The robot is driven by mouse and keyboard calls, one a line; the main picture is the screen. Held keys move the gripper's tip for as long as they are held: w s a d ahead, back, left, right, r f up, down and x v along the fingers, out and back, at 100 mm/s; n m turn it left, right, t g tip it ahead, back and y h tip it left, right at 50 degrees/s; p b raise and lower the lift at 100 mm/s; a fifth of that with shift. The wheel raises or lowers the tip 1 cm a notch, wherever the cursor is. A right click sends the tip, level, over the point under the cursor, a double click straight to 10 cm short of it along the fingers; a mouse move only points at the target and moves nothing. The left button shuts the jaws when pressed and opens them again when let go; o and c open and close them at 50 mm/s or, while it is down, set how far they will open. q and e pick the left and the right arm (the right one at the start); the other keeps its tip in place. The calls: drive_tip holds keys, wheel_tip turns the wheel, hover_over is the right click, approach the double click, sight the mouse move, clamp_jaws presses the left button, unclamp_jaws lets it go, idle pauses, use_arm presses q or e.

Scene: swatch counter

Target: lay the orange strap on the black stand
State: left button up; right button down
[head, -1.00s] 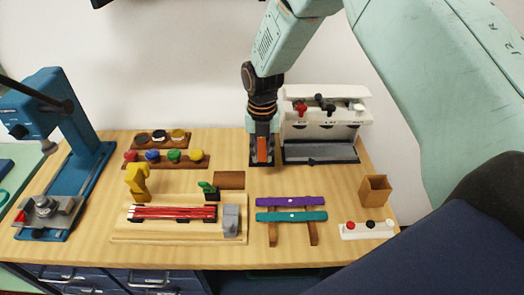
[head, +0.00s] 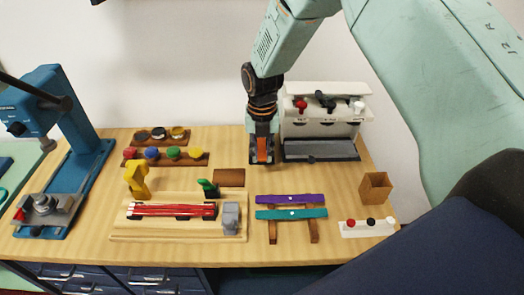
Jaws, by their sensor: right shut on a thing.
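My right gripper (head: 262,158) points down at the back of the counter, just left of the white machine. It is shut on the orange strap (head: 263,149), which shows as a narrow upright piece between the dark fingers. A dark patch around and below the fingertips looks like the black stand (head: 254,163), mostly hidden by the gripper. I cannot tell whether the strap touches it. My left gripper is not in view.
A white machine (head: 320,118) with knobs stands close right of the gripper. A brown wooden rack (head: 314,233) bears a purple and a teal strap in front. A wooden board (head: 125,232) with red strips lies left.

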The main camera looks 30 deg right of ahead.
drive_tip(key=shift+f, duration=0.2)
drive_tip(key=c, duration=1.1)
unclamp_jaws()
drive_tip(key=shift+r, duration=0.1)
wheel_tip(320, 180, up, 12)
drive_tip(key=shift+f, duration=0.1)
